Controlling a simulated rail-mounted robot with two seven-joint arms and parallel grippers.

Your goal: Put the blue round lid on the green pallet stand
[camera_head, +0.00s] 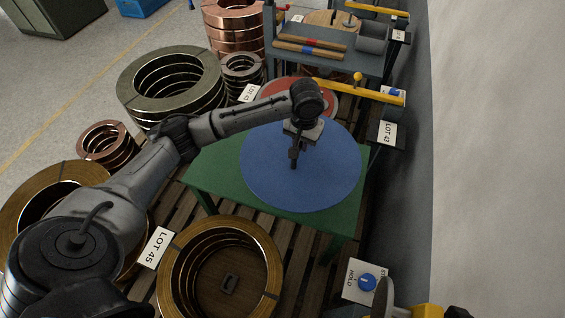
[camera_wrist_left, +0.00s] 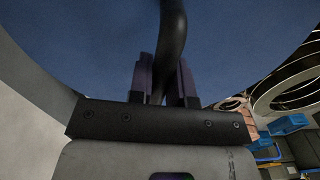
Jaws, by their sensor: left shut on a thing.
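The blue round lid (camera_head: 325,178) is a large flat disc over the green pallet stand (camera_head: 212,168). It hides most of the stand's top; green shows at the left and along the front. My left gripper (camera_head: 293,158) is above the middle of the lid, pointing down. In the left wrist view the gripper (camera_wrist_left: 162,85) is shut on the lid's dark curved handle (camera_wrist_left: 172,35), and the blue underside or face of the lid (camera_wrist_left: 95,40) fills the upper picture. I cannot tell whether the lid touches the stand.
A brass coil (camera_head: 172,280) stands in front of the stand, with grey-green coils (camera_head: 135,90) and copper coils (camera_head: 103,150) to the left. A red disc (camera_head: 330,103) and grey shelf (camera_head: 350,65) with a yellow bar (camera_head: 360,90) lie behind. The wall (camera_head: 490,150) closes the right.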

